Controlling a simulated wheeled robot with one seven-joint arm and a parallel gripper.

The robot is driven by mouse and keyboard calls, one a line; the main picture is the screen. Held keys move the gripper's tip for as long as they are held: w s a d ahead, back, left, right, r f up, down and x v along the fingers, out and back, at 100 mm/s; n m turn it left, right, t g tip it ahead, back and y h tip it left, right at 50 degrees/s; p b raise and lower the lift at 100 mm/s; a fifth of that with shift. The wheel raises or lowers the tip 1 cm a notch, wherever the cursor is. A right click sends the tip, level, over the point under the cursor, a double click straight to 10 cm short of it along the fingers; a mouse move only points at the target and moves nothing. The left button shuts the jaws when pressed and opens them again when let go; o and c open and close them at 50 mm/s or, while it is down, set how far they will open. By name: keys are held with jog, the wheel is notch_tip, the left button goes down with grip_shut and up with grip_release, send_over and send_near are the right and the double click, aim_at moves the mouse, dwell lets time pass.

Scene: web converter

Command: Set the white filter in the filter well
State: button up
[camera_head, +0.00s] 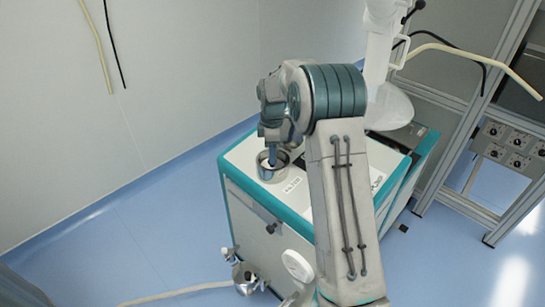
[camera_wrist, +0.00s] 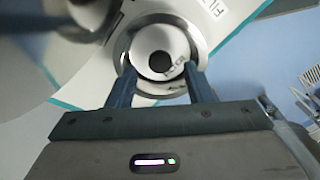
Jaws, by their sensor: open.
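The white filter (camera_wrist: 158,42) is a round white piece with a dark central hole, seen from above in the wrist view. It sits inside the round metal filter well (camera_wrist: 128,80), and a dark gap shows along its near edge. In the head view the filter well (camera_head: 262,173) stands on the cabinet's white top, with my gripper (camera_head: 272,158) over it. In the wrist view my gripper (camera_wrist: 161,84) is open, with one blue finger on each side of the filter's near edge. Whether the fingers touch the filter, and whether it is fully seated, cannot be told.
The white cabinet (camera_head: 262,212) with teal edges carries the well. A white funnel-shaped part (camera_head: 390,108) stands behind my arm. A metal frame with a control panel (camera_head: 508,147) is at the right.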

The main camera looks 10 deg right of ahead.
notch_tip(320, 180, up, 8)
jog(key=s+r+m+t, duration=0.1)
jog(key=s+r+m, duration=0.3)
jog(key=s+r, duration=0.4)
jog(key=s+f+m+t, duration=0.2)
jog(key=s+m, duration=0.9)
jog(key=s, duration=1.6)
notch_tip(320, 180, down, 2)
jog(key=shift+f+m+b, duration=0.1)
jog(key=shift+m+b, duration=0.2)
jog(key=shift+m, duration=0.1)
jog(key=shift+s, duration=0.1)
jog(key=shift+c, duration=0.4)
